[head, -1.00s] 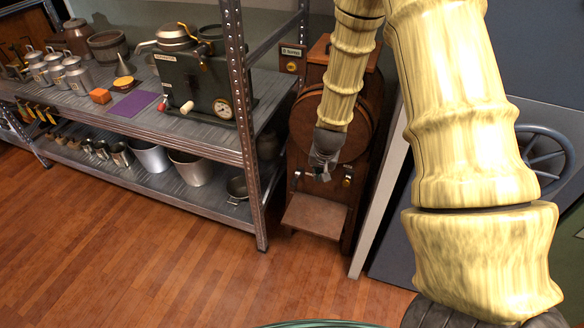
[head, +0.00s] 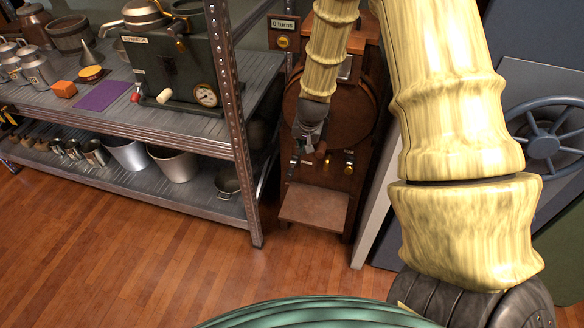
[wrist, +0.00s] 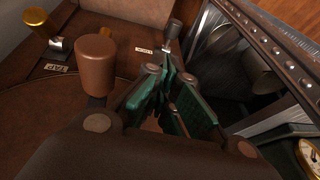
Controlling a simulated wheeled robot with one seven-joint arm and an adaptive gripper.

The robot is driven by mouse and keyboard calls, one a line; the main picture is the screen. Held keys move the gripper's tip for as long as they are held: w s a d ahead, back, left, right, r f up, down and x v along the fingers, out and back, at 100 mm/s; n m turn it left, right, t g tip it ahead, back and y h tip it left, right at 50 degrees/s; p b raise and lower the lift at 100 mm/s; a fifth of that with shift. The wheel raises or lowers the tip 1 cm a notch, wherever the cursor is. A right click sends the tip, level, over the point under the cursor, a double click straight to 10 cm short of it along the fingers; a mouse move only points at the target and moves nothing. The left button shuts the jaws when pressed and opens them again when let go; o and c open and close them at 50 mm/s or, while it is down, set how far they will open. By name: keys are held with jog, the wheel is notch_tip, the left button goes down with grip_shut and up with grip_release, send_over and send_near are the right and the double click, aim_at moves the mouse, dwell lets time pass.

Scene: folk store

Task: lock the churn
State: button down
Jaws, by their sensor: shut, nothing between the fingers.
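The churn (head: 357,200) is a brown wooden cabinet with a round drum front, standing right of the shelf rack. A brown crank knob (head: 321,149) sticks out of its front; it looms large in the wrist view (wrist: 96,62). Below are a brass-knobbed tap (head: 349,163) and, to its left, a small dark-tipped lever (head: 293,166). In the wrist view the lever (wrist: 174,30) stands beside a small label, just beyond my fingertips. My gripper (head: 299,140) is shut and empty in front of the churn's left side; its green finger pads (wrist: 172,72) lie beside the crank knob. Contact is unclear.
A metal shelf rack (head: 240,130) stands close on the left, with a dark separator machine (head: 170,75) on top and pots below. A sign (head: 284,25) reading "0 turns" is above the churn's left. A handwheel (head: 543,145) is at right. The wooden floor in front is clear.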

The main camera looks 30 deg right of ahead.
jog(key=f, duration=0.1)
send_over(293, 172)
notch_tip(293, 172, down, 11)
jog(key=shift+x, duration=0.8)
jog(key=shift+s+f+b, duration=0.15)
jog(key=shift+b, duration=0.15)
jog(key=shift+s, duration=0.1)
